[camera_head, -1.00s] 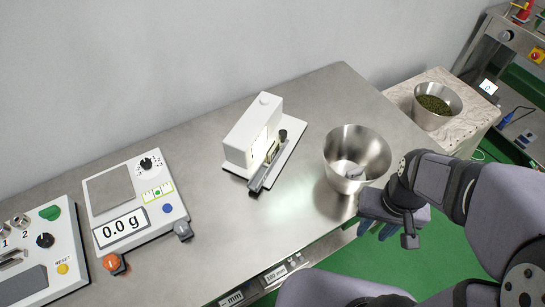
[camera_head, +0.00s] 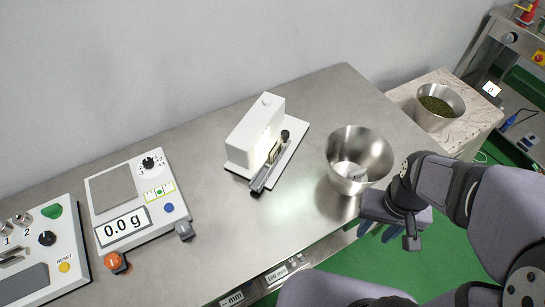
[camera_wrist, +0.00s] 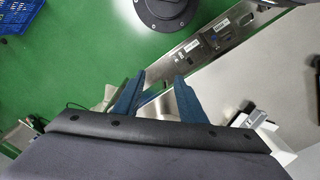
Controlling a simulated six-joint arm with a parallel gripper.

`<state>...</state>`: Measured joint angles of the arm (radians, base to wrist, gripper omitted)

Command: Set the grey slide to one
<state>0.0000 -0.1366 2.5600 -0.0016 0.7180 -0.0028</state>
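My gripper (camera_head: 378,232) hangs off the table's front right edge, below the steel bucket. In the wrist view its two blue fingers (camera_wrist: 158,85) are apart with nothing between them, over the green floor. I cannot tell for sure which part is the grey slide. A grey block (camera_head: 184,230) sits at the front right corner of the white scale (camera_head: 146,236), which reads 0.0 g. A white panel (camera_head: 82,287) at far left carries the digits 1 and 2 below silver knobs. Labelled fittings (camera_head: 275,273) on the table's front edge also show in the wrist view (camera_wrist: 192,46).
A white machine (camera_head: 250,138) with a dark lever stands mid-table. The steel bucket (camera_head: 347,182) stands at the table's right. A bowl of green leaves (camera_head: 434,115) is on a marble-topped stand. Bare steel table (camera_head: 320,105) lies behind the machine and bucket.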

